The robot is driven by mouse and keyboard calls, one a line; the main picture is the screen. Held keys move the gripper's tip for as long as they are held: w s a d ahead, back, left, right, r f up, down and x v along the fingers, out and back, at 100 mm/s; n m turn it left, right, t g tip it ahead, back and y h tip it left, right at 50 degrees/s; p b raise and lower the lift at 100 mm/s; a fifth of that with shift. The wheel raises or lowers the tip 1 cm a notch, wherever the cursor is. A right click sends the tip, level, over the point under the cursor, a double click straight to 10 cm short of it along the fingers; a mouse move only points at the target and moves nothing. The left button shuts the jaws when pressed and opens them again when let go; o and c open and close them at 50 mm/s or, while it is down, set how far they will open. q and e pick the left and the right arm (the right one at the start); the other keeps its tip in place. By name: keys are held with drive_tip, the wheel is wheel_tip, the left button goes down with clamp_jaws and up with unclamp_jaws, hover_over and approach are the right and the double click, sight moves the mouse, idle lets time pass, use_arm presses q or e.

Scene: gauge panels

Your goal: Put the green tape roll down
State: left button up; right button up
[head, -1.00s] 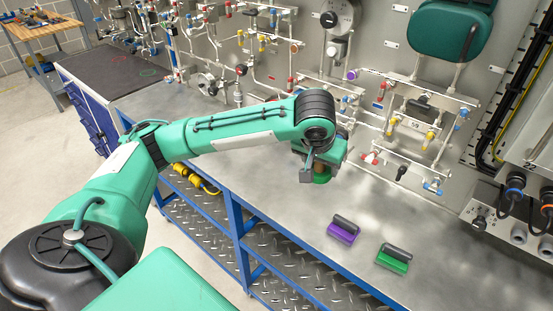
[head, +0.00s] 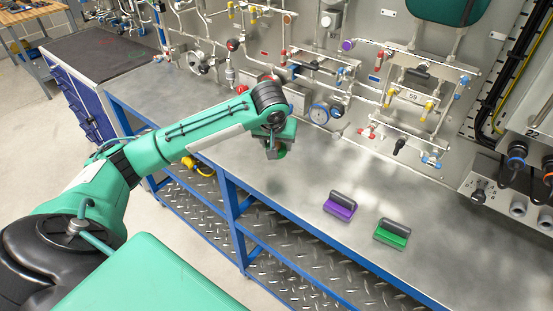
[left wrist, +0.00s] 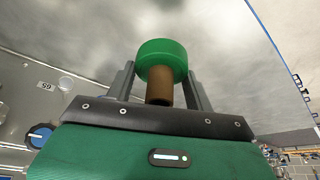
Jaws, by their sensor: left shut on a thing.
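The green tape roll (left wrist: 162,55) with its brown core (left wrist: 159,90) is between the two grey fingers of my left gripper (left wrist: 161,85) in the left wrist view. The gripper is shut on it. In the head view my left gripper (head: 273,152) points down over the grey metal bench (head: 300,180). Only a small part of the green roll (head: 282,153) shows beside the fingers there. I cannot tell how high the roll is above the bench top. My right gripper is not in view.
A purple-based block with a grey handle (head: 340,206) and a green-based one (head: 391,234) stand on the bench to the right. The bench's blue front frame (head: 231,205) is near. Bare bench lies around the gripper.

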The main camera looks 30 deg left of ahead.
sight(277, 167)
use_arm(q)
wheel_tip(277, 167, down, 3)
drive_tip(key=shift+f, duration=0.15)
wheel_tip(277, 167, down, 4)
drive_tip(key=shift+f+p, duration=0.1)
drive_tip(key=shift+p, duration=0.35)
drive_tip(key=o, duration=1)
drive_tip(key=shift+f, duration=0.1)
drive_tip(key=shift+c, duration=0.2)
drive_tip(key=b+v, duration=0.2)
drive_tip(key=v, duration=1)
